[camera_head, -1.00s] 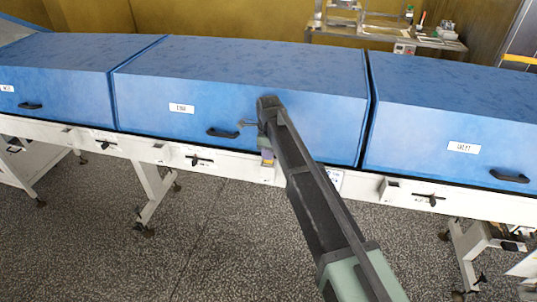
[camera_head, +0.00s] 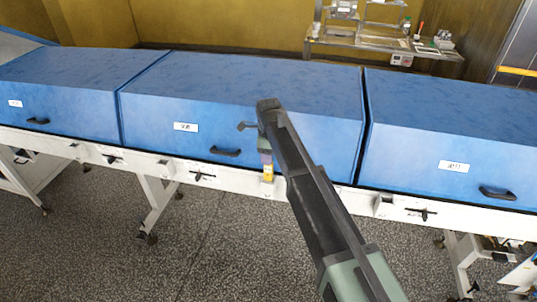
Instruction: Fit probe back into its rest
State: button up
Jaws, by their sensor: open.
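My arm reaches forward from the lower right, and its end stands in front of the middle blue cover (camera_head: 240,85). My gripper (camera_head: 267,166) hangs below the wrist at the white rail; it is small, seen from behind, with a purple and yellow part at its lower end. It is open, but its separate fingers cannot be made out. A small dark bracket-like piece sticks out to the left of the wrist. I cannot make out the probe or its rest; they may be hidden behind my arm or too small to tell.
A left blue cover (camera_head: 70,85) and a right blue cover (camera_head: 440,130) flank the middle one. Below runs a white rail (camera_head: 340,196) with small boxes and dark knobs. A steel bench (camera_head: 380,45) with items stands at the back. The speckled floor in front is clear.

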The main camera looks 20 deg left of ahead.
notch_tip(320, 180, up, 5)
jog(key=p, duration=0.3)
jog(key=shift+f, duration=0.15)
jog(key=shift+d, duration=0.2)
jog(key=s+d+n, duration=0.3)
jog(key=d, duration=0.6)
jog(key=s+d+n, duration=0.3)
jog(key=s+d, duration=0.1)
jog(key=d, duration=0.5)
jog(key=s+d+n, duration=0.3)
jog(key=d, duration=0.7)
jog(key=s+d+n, duration=0.7)
jog(key=s+d, duration=0.4)
jog(key=d, duration=0.2)
jog(key=shift+s+n, duration=0.35)
jog(key=shift+n, duration=0.05)
jog(key=shift+f+b, duration=0.15)
jog(key=shift+b, duration=0.2)
